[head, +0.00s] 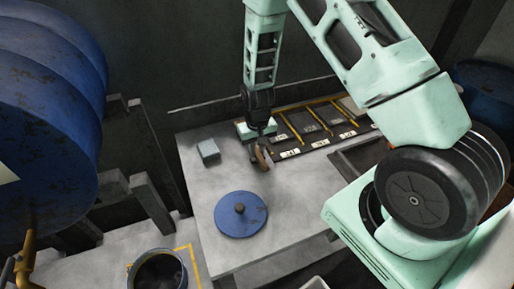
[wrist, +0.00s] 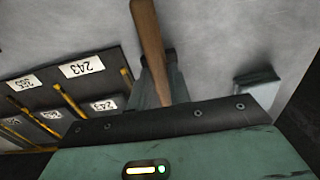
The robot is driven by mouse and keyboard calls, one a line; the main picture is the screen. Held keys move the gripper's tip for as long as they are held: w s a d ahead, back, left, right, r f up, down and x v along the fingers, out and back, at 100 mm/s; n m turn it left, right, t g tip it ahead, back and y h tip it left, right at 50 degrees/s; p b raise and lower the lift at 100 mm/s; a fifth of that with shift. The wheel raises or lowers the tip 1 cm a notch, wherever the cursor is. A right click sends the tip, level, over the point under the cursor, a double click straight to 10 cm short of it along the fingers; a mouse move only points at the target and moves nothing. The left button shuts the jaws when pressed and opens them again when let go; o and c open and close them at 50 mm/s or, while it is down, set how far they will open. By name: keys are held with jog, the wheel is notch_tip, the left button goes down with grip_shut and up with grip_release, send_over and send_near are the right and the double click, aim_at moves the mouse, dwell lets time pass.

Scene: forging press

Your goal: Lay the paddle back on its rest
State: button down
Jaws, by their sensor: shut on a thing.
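My gripper (head: 265,143) is low over the grey table, beside the front left of the labelled rack. It is shut on a brown wooden handle, which I take to be the paddle (head: 263,160). In the wrist view the handle (wrist: 149,38) runs up from between the fingers (wrist: 162,80) to the top edge. The rest of the paddle is hidden or out of frame. I cannot tell whether the handle touches the table. I cannot make out the paddle's rest for certain.
A rack (head: 312,127) with yellow dividers and number labels lies along the table's back. A small grey-green block (head: 208,151) stands left of my gripper. A blue disc (head: 240,217) with a dark knob lies in front.

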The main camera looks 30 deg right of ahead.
jog(key=shift+f, duration=0.3)
jog(key=c, duration=1.2)
grip_release()
